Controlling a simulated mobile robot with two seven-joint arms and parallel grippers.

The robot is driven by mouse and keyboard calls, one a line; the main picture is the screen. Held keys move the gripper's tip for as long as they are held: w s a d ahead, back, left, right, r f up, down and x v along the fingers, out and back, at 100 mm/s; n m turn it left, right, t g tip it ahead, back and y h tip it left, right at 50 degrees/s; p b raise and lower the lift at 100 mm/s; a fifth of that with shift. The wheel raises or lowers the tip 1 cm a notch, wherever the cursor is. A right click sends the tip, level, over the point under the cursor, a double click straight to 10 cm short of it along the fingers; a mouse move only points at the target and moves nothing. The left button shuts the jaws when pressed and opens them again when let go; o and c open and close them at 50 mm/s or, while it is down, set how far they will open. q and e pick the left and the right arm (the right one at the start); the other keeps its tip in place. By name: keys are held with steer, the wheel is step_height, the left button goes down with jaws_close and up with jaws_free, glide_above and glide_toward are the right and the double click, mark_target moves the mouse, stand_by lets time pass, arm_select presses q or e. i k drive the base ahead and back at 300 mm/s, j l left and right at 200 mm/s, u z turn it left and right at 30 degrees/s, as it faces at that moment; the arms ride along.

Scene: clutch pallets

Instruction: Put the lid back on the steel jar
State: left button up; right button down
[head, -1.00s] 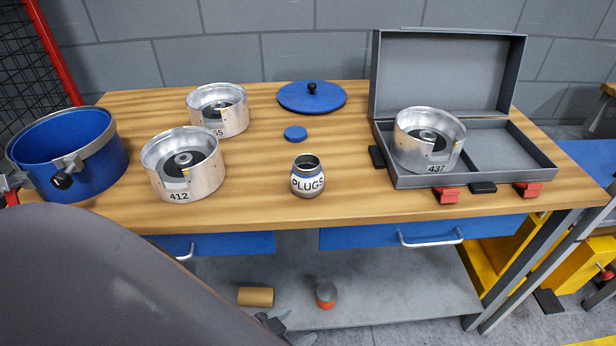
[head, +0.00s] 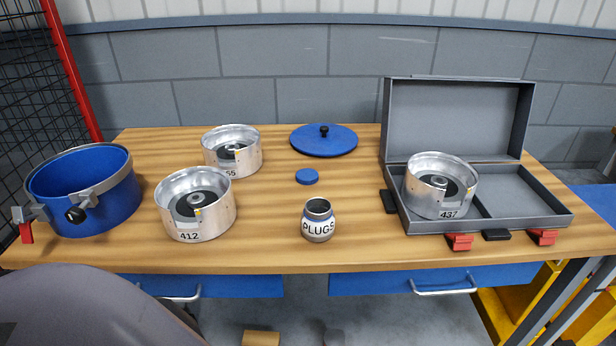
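A larger blue lid with a black knob (head: 323,140) lies farther back. A grey rounded part of my own body fills the lower left. Neither gripper shows in the head view now.
Metal drums 412 (head: 196,222) and 55 (head: 231,165) stand left of the jar. A blue pot (head: 95,205) stands at the far left. An open grey case (head: 535,218) on the right holds drum 437 (head: 437,205). Bare wood surrounds the jar.

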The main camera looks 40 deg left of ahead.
mark_target(318, 221)
steer(key=i+l+u, duration=0.45)
steer(key=l, duration=0.2)
steer(key=i+l+u, duration=0.1)
steer(key=l+u, duration=0.15)
steer(key=l, duration=0.1)
